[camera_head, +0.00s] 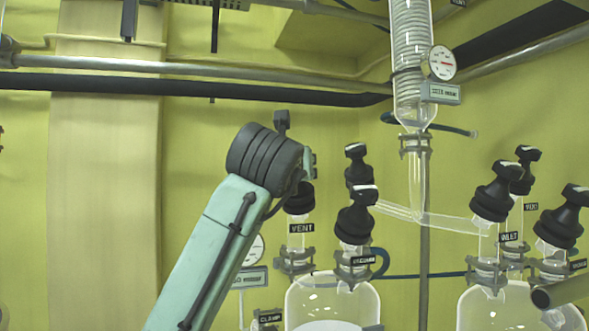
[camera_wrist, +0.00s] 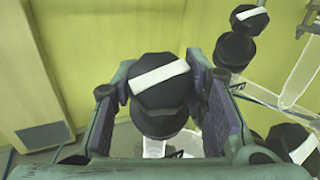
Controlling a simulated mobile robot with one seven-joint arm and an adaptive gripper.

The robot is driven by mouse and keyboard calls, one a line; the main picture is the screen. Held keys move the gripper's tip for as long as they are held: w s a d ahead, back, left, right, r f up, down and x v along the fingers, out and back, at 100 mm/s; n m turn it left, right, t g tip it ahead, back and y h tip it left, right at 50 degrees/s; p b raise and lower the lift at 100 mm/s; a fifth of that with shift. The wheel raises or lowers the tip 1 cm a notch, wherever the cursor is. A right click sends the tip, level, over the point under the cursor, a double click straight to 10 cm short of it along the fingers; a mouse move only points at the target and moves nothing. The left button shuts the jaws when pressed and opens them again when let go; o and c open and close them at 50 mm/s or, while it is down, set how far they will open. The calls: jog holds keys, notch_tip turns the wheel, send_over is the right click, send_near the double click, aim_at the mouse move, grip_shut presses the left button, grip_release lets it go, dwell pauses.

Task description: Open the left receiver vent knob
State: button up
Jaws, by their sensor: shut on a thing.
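The left receiver vent knob (camera_wrist: 160,92) is black with a white stripe on top, slanting up to the right in the wrist view. My gripper (camera_wrist: 157,76) has one finger on each side of this knob and is shut on it. The black lower part of the valve (camera_head: 299,199) shows above the VENT label (camera_head: 302,228). The valve stands on the left glass receiver (camera_head: 333,295).
Another black knob (camera_head: 356,215) stands close right of the vent, with one more (camera_head: 357,165) behind it. The right receiver (camera_head: 520,308) carries several similar knobs. A glass column with a gauge (camera_head: 442,62) hangs above. The wall side at left is free.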

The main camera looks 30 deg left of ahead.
jog(key=n+g+y, duration=0.2)
jog(key=n+y, duration=0.1)
jog(key=n, duration=0.1)
jog(key=shift+d+n+g+y, duration=0.1)
jog(key=shift+n+g+y, duration=0.2)
jog(key=shift+g, duration=0.1)
jog(key=n+g+y, duration=0.1)
jog(key=n+g, duration=0.1)
jog(key=n, duration=0.1)
jog(key=n+g+y, duration=0.1)
jog(key=n+g, duration=0.1)
jog(key=shift+r+n+g+y, duration=0.1)
jog(key=shift+n+g+y, duration=0.2)
jog(key=shift+n+y, duration=0.1)
jog(key=n+g, duration=0.5)
jog(key=g, duration=0.1)
jog(key=shift+n, duration=0.4)
jog(key=shift+s+n+g, duration=0.1)
jog(key=shift+n+g, duration=0.4)
jog(key=shift+n, duration=0.1)
jog(key=shift+r+n+g, duration=0.25)
jog(key=shift+n+g, duration=0.35)
jog(key=shift+n, duration=0.2)
jog(key=shift+f+g+h, duration=0.25)
jog(key=shift+g+h, duration=0.05)
jog(key=o, duration=1.2)
jog(key=shift+f, duration=0.1)
